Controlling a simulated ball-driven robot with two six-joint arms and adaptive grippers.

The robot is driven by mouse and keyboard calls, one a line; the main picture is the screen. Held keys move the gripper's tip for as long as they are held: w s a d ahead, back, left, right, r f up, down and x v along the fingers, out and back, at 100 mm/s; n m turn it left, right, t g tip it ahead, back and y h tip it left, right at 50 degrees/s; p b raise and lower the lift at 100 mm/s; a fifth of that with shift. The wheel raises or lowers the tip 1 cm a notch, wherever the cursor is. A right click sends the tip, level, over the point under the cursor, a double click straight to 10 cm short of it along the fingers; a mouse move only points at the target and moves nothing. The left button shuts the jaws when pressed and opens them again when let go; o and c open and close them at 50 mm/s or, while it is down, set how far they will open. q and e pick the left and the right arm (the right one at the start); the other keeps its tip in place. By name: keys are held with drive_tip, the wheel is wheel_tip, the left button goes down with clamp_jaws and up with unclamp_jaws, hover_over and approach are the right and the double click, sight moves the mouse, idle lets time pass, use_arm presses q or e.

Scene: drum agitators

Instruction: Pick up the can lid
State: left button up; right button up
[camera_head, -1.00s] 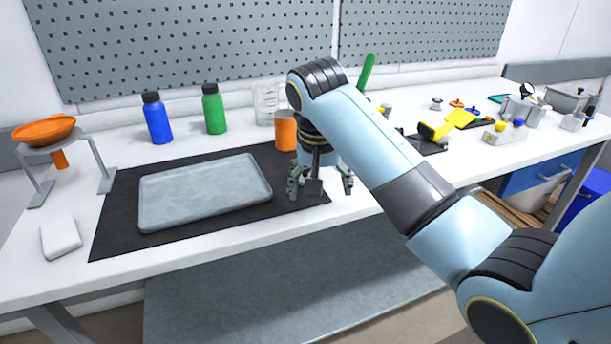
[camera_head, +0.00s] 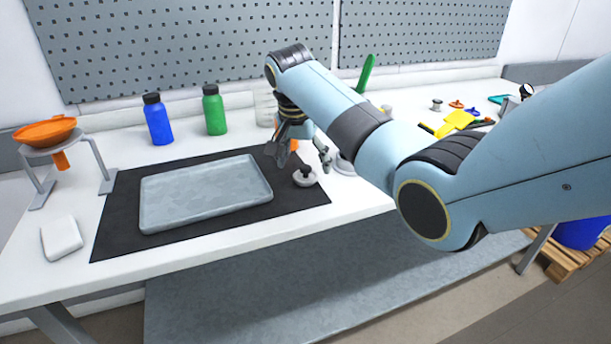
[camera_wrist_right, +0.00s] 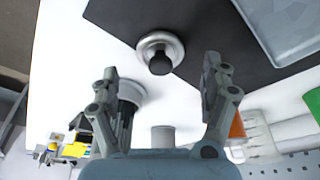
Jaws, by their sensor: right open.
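The can lid (camera_head: 305,177), a small round metal disc with a dark knob, lies flat near the right edge of the black mat. In the right wrist view the can lid (camera_wrist_right: 172,41) shows knob toward the camera, between and beyond the fingers. My right gripper (camera_head: 301,157) is open and empty, just behind and above the lid, apart from it. Its two spread fingers also show in the right wrist view (camera_wrist_right: 161,68). My left gripper is not in view.
A grey tray (camera_head: 205,192) lies on the black mat (camera_head: 120,225) left of the lid. A pale round object (camera_head: 343,166) stands right of the gripper, partly hidden. Blue (camera_head: 157,120) and green (camera_head: 214,110) bottles stand behind. An orange cup (camera_wrist_right: 237,127) is near my right gripper.

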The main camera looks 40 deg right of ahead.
sight(305, 176)
drive_tip(key=x, duration=0.2)
drive_tip(key=shift+w+f, duration=0.1)
drive_tip(key=shift+f, duration=0.25)
drive_tip(key=c, duration=0.9)
drive_tip(key=shift+r, duration=0.15)
drive_tip(key=shift+c, duration=0.2)
